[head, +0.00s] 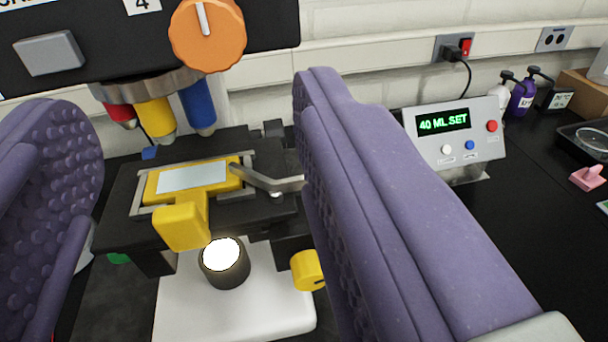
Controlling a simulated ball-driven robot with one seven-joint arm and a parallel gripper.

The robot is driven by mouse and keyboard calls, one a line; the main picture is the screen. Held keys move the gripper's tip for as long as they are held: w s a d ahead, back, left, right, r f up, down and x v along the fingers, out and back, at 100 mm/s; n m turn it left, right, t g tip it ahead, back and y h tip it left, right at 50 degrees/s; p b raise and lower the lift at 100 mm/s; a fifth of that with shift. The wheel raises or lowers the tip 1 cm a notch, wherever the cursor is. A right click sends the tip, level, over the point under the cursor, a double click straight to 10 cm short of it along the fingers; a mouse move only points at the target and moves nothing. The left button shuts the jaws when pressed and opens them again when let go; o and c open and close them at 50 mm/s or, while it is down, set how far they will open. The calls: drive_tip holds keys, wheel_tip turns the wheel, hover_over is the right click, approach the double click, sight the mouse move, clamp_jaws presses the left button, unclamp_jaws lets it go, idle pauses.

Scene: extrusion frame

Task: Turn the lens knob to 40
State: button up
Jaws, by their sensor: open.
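An orange knob (208,34) sits on the dark upper head of a microscope (278,22) at the top of the view. Its white pointer line points up, slightly to the left. A white label with a "4" (142,5) is to the left of the knob; any other labels around it are cut off or too small to read. Red, yellow and blue lenses (155,117) hang below the head. My gripper (195,115) is open, with one purple padded finger at each side of the view. Nothing is between the fingers touching them that I can make out.
Below is the microscope stage with a yellow slide holder (180,222), a lit lamp (225,262) and a yellow side knob (307,270). A device reading "40 ML SET" (443,122) stands right.

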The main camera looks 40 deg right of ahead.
sight(208, 42)
drive_tip(key=b+x, duration=0.1)
drive_tip(key=x, duration=0.6)
drive_tip(key=shift+d+r, duration=0.15)
drive_tip(key=shift+d, duration=0.05)
drive_tip(key=shift+c, duration=0.2)
drive_tip(key=c, duration=1)
